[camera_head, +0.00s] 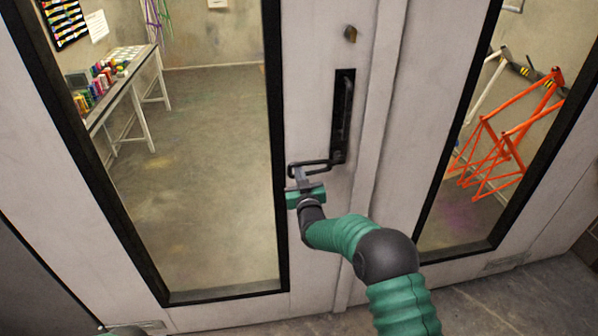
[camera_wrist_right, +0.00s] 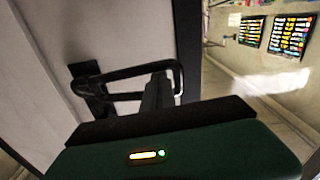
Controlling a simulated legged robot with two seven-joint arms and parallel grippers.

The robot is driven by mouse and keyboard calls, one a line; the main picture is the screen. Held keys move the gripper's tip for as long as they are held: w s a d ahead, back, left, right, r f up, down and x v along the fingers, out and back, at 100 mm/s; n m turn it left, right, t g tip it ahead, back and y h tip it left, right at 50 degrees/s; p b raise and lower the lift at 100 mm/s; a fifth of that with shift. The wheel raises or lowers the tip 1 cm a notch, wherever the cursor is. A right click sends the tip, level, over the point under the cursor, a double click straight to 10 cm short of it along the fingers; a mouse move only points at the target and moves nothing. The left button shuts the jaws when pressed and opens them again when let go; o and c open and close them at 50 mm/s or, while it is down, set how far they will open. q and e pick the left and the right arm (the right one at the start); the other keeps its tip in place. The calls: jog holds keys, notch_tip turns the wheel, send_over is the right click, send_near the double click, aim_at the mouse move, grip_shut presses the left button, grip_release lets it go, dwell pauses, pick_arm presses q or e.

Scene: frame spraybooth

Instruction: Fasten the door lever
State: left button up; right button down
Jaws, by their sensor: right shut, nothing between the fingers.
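The door lever (camera_head: 318,166) is a black looped handle that sticks out to the left from the foot of a tall black plate (camera_head: 343,115) on the white door (camera_head: 312,60). My right gripper (camera_head: 301,178) is shut just below the lever's left end, with nothing between its fingers. In the right wrist view the lever (camera_wrist_right: 120,72) reaches toward the dark fingers (camera_wrist_right: 158,92), which overlap its free end. I cannot tell whether they touch it. A small piece of my left arm may show at the bottom left edge, but my left gripper is not in view.
The door has a large glass pane with a black frame (camera_head: 278,120). Through it show a workbench (camera_head: 125,85) with coloured cans (camera_head: 100,80) and a bare floor. Orange bike frames (camera_head: 505,140) hang behind the right pane. A brass lock knob (camera_head: 350,34) sits above the plate.

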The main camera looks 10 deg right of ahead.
jog(key=shift+f, duration=0.15)
jog(key=d+f+n+b, duration=1)
jog(key=f+n+b, duration=0.3)
jog(key=b, duration=0.6)
jog(key=shift+n, duration=0.7)
jog(key=shift+s+f, duration=0.1)
